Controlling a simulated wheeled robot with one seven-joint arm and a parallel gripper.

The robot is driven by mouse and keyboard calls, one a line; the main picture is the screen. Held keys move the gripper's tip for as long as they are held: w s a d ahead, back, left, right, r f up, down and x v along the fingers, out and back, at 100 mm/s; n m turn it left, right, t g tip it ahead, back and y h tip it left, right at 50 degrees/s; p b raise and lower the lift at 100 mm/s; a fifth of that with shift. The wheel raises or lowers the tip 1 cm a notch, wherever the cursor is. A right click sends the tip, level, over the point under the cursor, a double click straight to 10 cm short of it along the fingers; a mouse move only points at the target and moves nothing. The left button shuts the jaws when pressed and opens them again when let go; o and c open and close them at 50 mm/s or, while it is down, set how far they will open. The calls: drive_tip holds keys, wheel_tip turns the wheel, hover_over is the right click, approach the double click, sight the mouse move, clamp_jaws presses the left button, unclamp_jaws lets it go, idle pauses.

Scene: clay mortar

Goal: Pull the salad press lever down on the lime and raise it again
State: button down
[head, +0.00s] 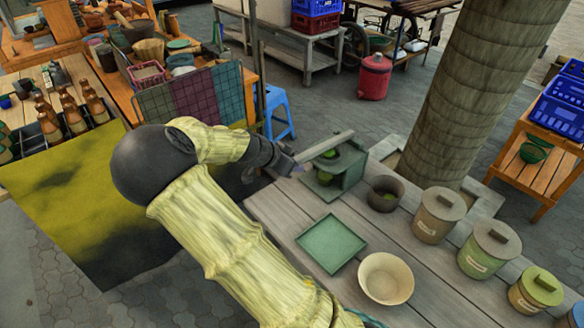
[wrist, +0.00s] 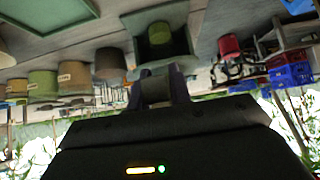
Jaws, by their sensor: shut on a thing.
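The salad press (head: 347,166) is a green frame at the far left end of the grey plank table. Its grey lever (head: 325,146) runs from over the press out to the left, above the frame. My gripper (head: 292,166) is shut on the lever's free end. In the wrist view, which looks upside down, my gripper (wrist: 165,88) holds the lever end (wrist: 155,87) between its fingers. Green, likely the lime (head: 325,177), shows low inside the press, with another green part (head: 330,154) above it. The wrist view shows a green round shape (wrist: 159,34) inside the frame.
On the table (head: 285,213) stand a dark pot (head: 384,194), a green square tray (head: 331,244), a cream bowl (head: 386,278) and several lidded canisters, one brown (head: 438,216). A thick post (head: 475,95) rises behind the table. A blue stool (head: 279,113) stands beyond my gripper.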

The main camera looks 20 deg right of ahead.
drive_tip(key=shift+f+h+b, duration=0.4)
drive_tip(key=shift+f+b, duration=0.5)
drive_tip(key=shift+f, duration=0.3)
drive_tip(key=shift+s, duration=0.1)
drive_tip(key=c, duration=1.3)
unclamp_jaws()
drive_tip(key=shift+f, duration=0.15)
drive_tip(key=p+v, duration=0.1)
drive_tip(key=v, duration=1.6)
drive_tip(key=shift+a, duration=0.2)
drive_tip(key=shift+d, duration=0.15)
